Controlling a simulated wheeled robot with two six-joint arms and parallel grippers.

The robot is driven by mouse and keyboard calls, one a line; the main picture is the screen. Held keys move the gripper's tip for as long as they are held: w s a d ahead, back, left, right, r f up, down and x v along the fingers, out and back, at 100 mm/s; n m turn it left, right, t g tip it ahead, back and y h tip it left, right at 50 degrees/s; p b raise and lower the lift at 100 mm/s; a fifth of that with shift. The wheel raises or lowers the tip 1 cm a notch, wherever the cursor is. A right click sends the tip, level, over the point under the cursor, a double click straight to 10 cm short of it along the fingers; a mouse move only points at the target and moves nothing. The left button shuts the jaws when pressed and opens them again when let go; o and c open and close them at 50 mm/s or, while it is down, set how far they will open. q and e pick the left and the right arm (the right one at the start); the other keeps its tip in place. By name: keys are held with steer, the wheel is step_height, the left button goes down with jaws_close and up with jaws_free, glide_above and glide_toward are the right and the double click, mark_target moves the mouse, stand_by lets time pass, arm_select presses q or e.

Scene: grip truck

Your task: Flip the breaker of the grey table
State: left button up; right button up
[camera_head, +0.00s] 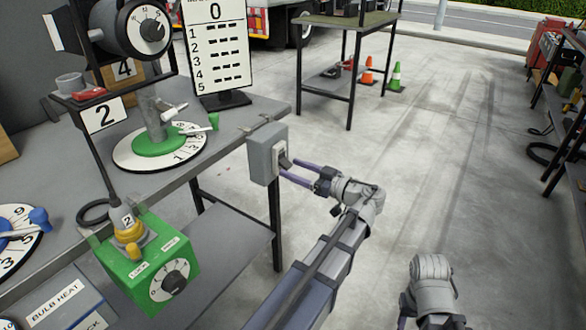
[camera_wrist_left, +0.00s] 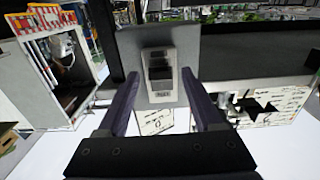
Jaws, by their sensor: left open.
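The breaker is a grey box (camera_head: 262,156) on the front right edge of the grey table (camera_head: 222,140). It has a dark switch lever (camera_head: 284,161) on its right face. In the left wrist view the box (camera_wrist_left: 131,43) is straight ahead, with the dark lever (camera_wrist_left: 160,73) in a pale plate. My left gripper (camera_head: 282,170) is open at the lever. In the left wrist view its two purple fingers (camera_wrist_left: 160,78) stand on either side of the lever, with nothing held. Whether they touch the box I cannot tell. My right gripper's fingers are not in view.
A white dial with a green hub (camera_head: 158,142) stands on the table left of the breaker. A green box (camera_head: 148,262) with a knob is at the lower left. A rear table (camera_head: 345,20) has cones (camera_head: 367,72) beneath it.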

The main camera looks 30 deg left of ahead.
arm_select(q)
steer(key=shift+a, duration=0.55)
jaws_close()
